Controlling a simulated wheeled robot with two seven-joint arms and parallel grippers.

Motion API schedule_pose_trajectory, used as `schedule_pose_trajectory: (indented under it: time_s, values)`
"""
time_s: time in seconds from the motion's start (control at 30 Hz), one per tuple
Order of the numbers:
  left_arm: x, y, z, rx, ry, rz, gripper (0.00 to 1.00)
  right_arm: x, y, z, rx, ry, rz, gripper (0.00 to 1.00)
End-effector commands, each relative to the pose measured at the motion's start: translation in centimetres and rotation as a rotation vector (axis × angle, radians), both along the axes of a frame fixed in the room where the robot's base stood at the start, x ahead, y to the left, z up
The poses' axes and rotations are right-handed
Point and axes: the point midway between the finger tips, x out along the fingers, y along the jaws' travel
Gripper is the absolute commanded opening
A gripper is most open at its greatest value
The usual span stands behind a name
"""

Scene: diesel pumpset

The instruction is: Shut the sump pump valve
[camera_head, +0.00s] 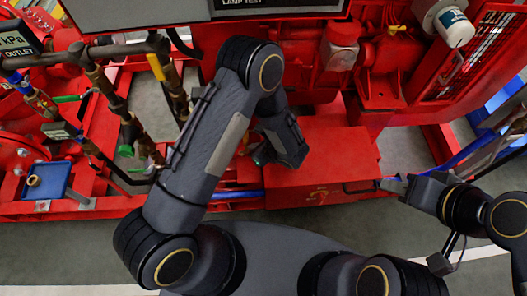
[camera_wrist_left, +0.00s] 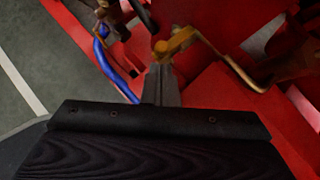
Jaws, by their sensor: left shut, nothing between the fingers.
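In the left wrist view, a yellow valve lever (camera_wrist_left: 176,43) lies just beyond the fingertips of my left gripper (camera_wrist_left: 162,68). It looks like the sump pump valve's handle, and a brass-coloured pipe (camera_wrist_left: 232,66) runs from near it to the right. The fingers are shut with nothing between them; I cannot tell whether they touch the lever. In the head view my left gripper (camera_head: 262,154) is low beside the red box, partly hidden by my arm, and I cannot make out this lever there. My right gripper (camera_head: 387,184) is at the right, by the box's corner; its finger opening is unclear.
The red box (camera_head: 335,160) stands right of my left gripper. A blue hose (camera_wrist_left: 117,70) runs left of the lever. Pipes with a yellow tag-like part (camera_head: 156,67) and a blue tray (camera_head: 48,180) are at the left. Grey floor (camera_head: 400,150) shows between red frame parts.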

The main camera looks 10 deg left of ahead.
Motion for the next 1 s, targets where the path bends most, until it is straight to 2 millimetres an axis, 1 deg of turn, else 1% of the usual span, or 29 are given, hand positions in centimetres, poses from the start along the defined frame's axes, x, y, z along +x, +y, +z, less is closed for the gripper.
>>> schedule_pose_trajectory:
  time_s: [0.13,0.5,0.7,1.0]
  values:
    - [0.4,0.6,0.0,0.000,0.000,-0.001,0.00,0.0,0.0,0.0,0.000,0.000,0.000,0.35]
    - [0.4,0.6,0.0,0.000,-0.001,-0.004,0.00,0.0,0.0,0.0,0.000,0.000,0.000,0.35]
    - [0.2,0.6,-0.1,-0.001,0.001,-0.038,0.00,0.0,0.0,-0.7,0.000,0.000,0.000,0.35]
    - [0.2,0.6,0.0,0.000,-0.001,-0.080,0.00,0.0,0.0,-1.2,0.000,0.000,0.000,0.35]
